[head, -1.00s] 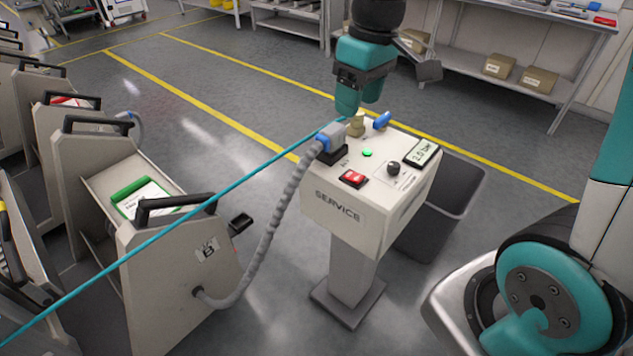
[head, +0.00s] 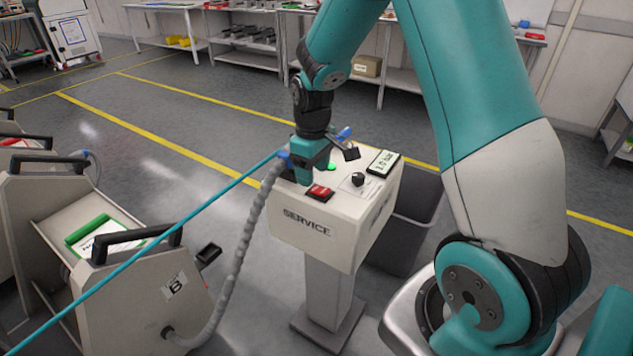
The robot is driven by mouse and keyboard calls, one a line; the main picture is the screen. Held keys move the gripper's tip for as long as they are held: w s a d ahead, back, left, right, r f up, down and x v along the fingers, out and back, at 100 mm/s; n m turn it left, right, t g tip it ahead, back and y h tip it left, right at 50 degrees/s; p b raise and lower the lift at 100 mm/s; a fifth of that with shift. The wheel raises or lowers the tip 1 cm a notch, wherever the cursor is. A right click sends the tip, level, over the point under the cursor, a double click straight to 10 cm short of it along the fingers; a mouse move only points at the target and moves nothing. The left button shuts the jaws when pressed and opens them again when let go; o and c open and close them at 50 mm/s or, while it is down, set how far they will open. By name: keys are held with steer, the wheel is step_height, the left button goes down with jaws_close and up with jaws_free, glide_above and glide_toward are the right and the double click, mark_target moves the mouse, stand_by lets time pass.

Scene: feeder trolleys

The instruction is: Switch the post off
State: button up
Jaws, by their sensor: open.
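The service post (head: 311,240) is a pale box marked SERVICE on a grey column. Its top carries a red switch (head: 320,192) near the front edge, a lit green lamp (head: 331,167), a black knob (head: 357,179) and a display (head: 384,163). My gripper (head: 305,179) is open and points down over the front left of the post's top, just behind and left of the red switch. I cannot tell whether it touches the top. It hides part of the top and most of the plug on the grey hose (head: 247,235).
The hose runs from the post to a trolley (head: 135,300) at the left. A taut teal cable (head: 165,236) crosses in front of the trolley to near the plug. A dark bin (head: 405,235) stands behind the post at right. Shelves line the back; open floor lies between.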

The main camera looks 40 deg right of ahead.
mark_target(316, 188)
steer(key=shift+f, duration=1.8)
steer(key=c, duration=0.9)
steer(key=t+b, duration=0.2)
steer(key=t+y+b, duration=0.1)
steer(key=shift+s+d+f+b, duration=0.1)
steer(key=shift+s+d+b, duration=0.15)
steer(key=shift+s+b, duration=0.1)
steer(key=shift+r+t+b, duration=0.25)
steer(key=shift+t+b, duration=0.1)
steer(key=shift+t, duration=0.25)
steer(key=shift+r, duration=0.1)
